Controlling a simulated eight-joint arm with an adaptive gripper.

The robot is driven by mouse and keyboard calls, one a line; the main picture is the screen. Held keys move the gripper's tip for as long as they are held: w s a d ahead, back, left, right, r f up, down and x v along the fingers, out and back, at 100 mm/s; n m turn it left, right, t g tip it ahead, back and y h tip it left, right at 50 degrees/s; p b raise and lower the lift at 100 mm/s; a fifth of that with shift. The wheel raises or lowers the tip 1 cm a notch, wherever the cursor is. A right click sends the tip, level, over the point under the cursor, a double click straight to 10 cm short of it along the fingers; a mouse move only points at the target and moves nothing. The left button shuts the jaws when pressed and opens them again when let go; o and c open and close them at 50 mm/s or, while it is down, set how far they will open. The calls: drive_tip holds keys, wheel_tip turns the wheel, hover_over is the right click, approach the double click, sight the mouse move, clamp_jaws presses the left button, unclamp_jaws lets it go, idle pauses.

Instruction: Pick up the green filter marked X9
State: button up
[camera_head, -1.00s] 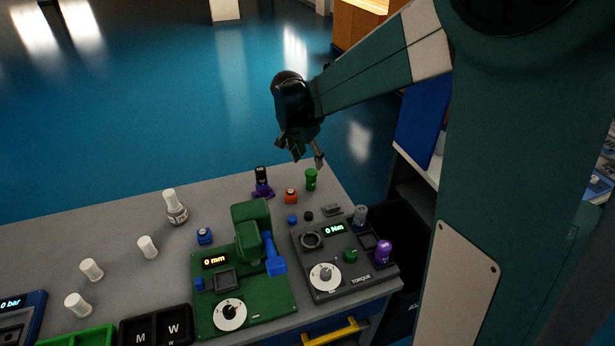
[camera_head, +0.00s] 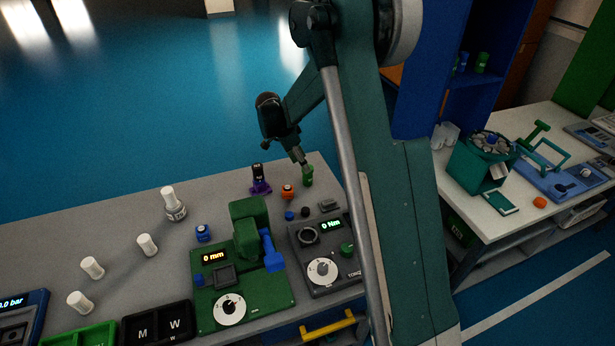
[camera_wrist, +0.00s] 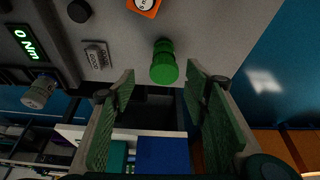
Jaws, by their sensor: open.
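A green cylindrical filter (camera_head: 308,176) stands upright near the back right corner of the grey worktop. It also shows in the wrist view (camera_wrist: 164,64), in line with the gap between my fingers and just beyond the tips. I cannot read any X9 mark on it. My gripper (camera_head: 301,159) is directly above and beside the filter in the head view. In the wrist view its green padded fingers (camera_wrist: 160,84) are spread open with nothing between them. I cannot tell if a finger touches the filter.
An orange-capped item (camera_head: 288,192) and a black-and-purple item (camera_head: 259,180) stand to the left of the filter. The torque unit (camera_head: 323,291) and the green press (camera_head: 255,304) are in front. The right bench (camera_head: 510,222) carries other gear. Blue floor lies behind the worktop.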

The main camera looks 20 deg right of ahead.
sight(308, 176)
drive_tip(key=shift+w+f, duration=0.4)
drive_tip(key=shift+f, duration=0.3)
drive_tip(key=shift+d, duration=0.1)
drive_tip(key=shift+x, duration=1.3)
drive_tip(key=shift+b+x, duration=0.35)
drive_tip(key=shift+x, duration=2.25)
drive_tip(key=c, duration=1)
